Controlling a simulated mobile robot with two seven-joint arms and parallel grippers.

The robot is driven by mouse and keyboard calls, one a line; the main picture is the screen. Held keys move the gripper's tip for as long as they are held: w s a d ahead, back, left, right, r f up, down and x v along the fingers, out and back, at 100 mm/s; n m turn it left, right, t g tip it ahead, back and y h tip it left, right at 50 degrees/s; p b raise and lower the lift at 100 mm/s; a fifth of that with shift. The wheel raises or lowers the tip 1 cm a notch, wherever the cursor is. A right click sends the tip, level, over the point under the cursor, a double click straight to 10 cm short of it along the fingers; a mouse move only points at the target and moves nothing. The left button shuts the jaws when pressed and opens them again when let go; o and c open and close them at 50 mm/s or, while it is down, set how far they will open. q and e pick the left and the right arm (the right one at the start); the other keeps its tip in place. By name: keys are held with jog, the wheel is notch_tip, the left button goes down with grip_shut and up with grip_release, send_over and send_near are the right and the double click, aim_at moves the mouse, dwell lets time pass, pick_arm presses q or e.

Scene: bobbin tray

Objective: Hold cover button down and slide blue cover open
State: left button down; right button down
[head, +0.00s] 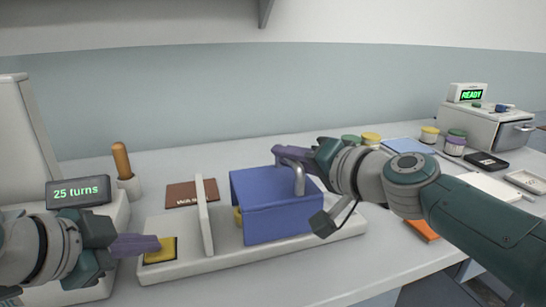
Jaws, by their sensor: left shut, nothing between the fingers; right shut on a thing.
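The blue cover (285,217) stands on a long pale base (215,262), right of an upright white divider (205,215). A grey metal handle (299,180) rises from the cover's top. My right gripper (284,152) is shut at this handle, its purple fingers above the cover. The yellow cover button (161,256) is at the base's left end. My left gripper (152,243) is shut and empty, with its purple fingertips over the button and seemingly touching it. How far the button is pressed cannot be told. Something yellow (237,216) shows partly behind the cover's left edge.
A display reading "25 turns" (78,191) and a wooden-handled tool in a holder (122,165) stand at left. A brown labelled card (190,195) lies behind the base. Several bobbins (371,139), trays and a machine reading "READY" (470,95) are at right. An orange item (423,230) lies below my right arm.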

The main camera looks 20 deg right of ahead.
jog(key=c, duration=0.8)
grip_release()
jog(key=v, duration=1.2)
pick_arm(q)
jog(key=shift+r, duration=0.85)
jog(key=shift+r, duration=0.25)
jog(key=shift+r, duration=0.7)
jog(key=shift+r, duration=0.9)
